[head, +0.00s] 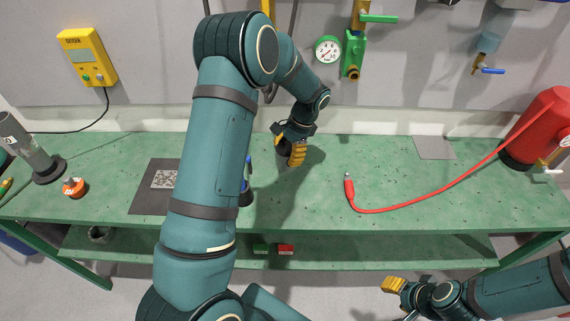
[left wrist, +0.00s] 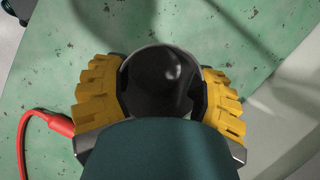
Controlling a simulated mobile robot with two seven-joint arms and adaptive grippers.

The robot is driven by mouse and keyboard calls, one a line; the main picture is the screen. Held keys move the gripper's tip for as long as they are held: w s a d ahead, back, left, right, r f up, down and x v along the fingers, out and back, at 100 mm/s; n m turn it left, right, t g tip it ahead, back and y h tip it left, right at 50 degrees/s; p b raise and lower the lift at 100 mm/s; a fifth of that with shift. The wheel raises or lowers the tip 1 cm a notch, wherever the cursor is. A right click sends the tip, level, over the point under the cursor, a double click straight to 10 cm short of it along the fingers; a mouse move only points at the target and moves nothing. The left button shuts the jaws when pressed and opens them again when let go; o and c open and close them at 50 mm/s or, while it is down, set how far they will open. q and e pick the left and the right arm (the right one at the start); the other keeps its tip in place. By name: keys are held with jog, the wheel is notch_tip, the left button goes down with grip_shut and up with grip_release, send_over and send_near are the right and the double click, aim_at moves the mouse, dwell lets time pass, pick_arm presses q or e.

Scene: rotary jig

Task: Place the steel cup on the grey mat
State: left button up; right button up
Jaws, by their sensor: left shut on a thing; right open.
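My left gripper (head: 291,151) is over the back middle of the green bench, its yellow fingers pointing down. It is shut on the steel cup (head: 283,162), of which only a grey part shows beside the fingers. In the left wrist view the yellow fingers (left wrist: 160,98) close from both sides on a dark, shiny, rounded thing (left wrist: 160,75), apparently the cup in shade. Whether the cup touches the bench I cannot tell. A light grey mat (head: 434,148) lies bare at the back right of the bench. My right gripper (head: 393,286) is open and empty in front of the bench.
A red hose (head: 420,204) runs across the bench to a red tank (head: 537,130) at the right. A dark plate (head: 147,201) and a grey cylinder (head: 32,151) are at the left. A green valve (head: 353,55) and a gauge (head: 327,49) hang on the wall.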

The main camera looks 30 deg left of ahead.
pick_arm(q)
jog(key=shift+f, duration=2.45)
jog(key=shift+f, duration=0.15)
jog(key=o, duration=1.3)
